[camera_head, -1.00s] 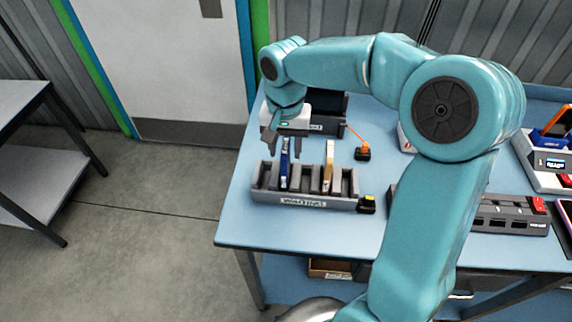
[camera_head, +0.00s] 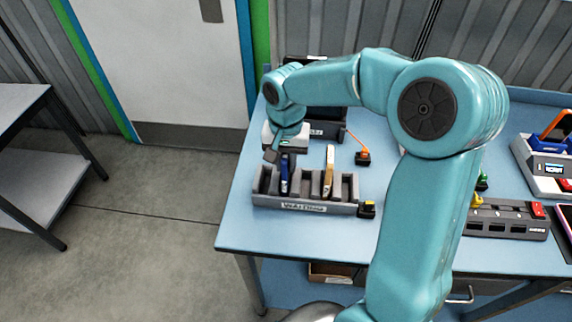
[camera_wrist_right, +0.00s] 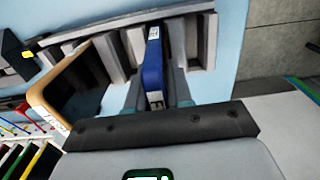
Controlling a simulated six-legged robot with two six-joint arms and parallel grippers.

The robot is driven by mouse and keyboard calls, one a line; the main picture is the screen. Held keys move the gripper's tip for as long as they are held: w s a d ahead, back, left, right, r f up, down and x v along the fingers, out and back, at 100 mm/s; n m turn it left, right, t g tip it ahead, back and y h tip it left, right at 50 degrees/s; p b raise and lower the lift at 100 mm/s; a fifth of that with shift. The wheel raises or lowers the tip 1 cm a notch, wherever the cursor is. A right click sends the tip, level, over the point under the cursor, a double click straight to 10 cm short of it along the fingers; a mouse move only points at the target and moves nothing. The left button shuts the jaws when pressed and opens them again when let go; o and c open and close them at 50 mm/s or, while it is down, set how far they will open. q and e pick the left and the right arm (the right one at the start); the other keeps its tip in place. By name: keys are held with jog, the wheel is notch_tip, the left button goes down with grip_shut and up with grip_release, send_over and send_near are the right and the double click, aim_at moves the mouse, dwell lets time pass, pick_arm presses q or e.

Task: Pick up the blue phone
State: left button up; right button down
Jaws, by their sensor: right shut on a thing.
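The blue phone (camera_head: 284,176) stands upright in a slot of the grey rack (camera_head: 305,207) at the left of the table. It also shows in the right wrist view (camera_wrist_right: 153,68), between the two fingers. My right gripper (camera_head: 283,162) reaches down from above and is shut on the phone's upper part. The phone's lower end is still within the rack. My left gripper is not in view.
A tan-edged phone (camera_head: 329,172) stands in another slot of the same rack, to the right. A small black and yellow block (camera_head: 367,209) sits at the rack's right end. A grey switch strip (camera_head: 507,218) lies farther right. Bare blue tabletop (camera_head: 290,236) lies in front.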

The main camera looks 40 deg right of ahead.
notch_tip(320, 180, up, 20)
jog(key=p, duration=0.1)
dwell(0.5)
jog(key=shift+r+p, duration=0.75)
jog(key=shift+p, duration=0.25)
notch_tip(320, 180, up, 5)
jog(key=p, duration=0.5)
jog(key=shift+f, duration=0.1)
dwell(0.4)
